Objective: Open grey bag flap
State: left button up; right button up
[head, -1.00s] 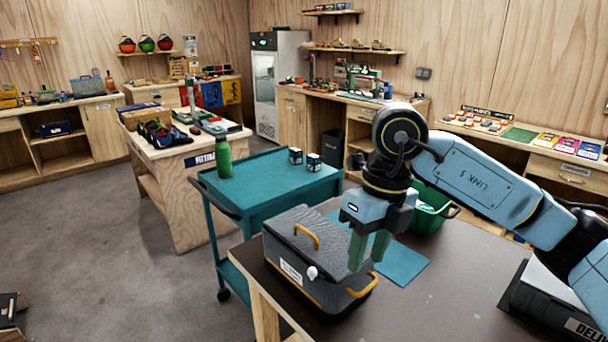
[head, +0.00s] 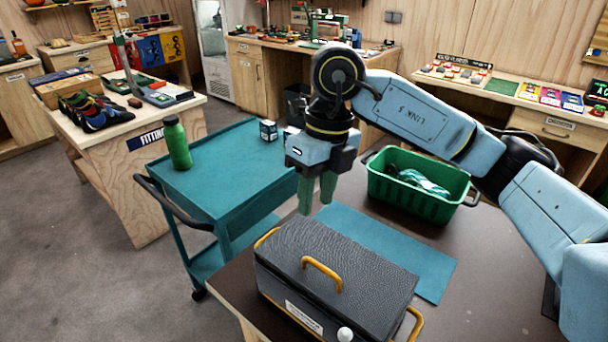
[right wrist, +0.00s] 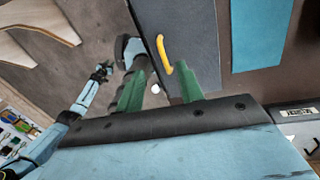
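The grey bag (head: 375,262) is a dark, box-shaped bag on the brown table. Its flap lies flat and closed on top, with a yellow handle (head: 322,268) on it and a white knob (head: 345,334) on the front. My right gripper (head: 316,193) has green fingers pointing down, above the bag's far edge and apart from the handle. In the right wrist view its fingers (right wrist: 160,88) stand apart with nothing held, and the yellow handle (right wrist: 164,54) shows beyond them. A blue arm at the left of the right wrist view looks like my left; its small gripper (right wrist: 103,72) is unclear.
A teal mat (head: 400,245) lies behind the bag, and a green bin (head: 415,195) with contents stands beyond it.

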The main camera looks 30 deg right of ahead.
send_near(309, 253)
jog(key=s+a+f, duration=0.2)
jog(key=f, duration=0.1)
jog(key=s+a+f, duration=0.1)
jog(key=f, duration=0.1)
jog(key=shift+s+a+f+b, duration=0.25)
jog(key=shift+b, duration=0.1)
grip_shut()
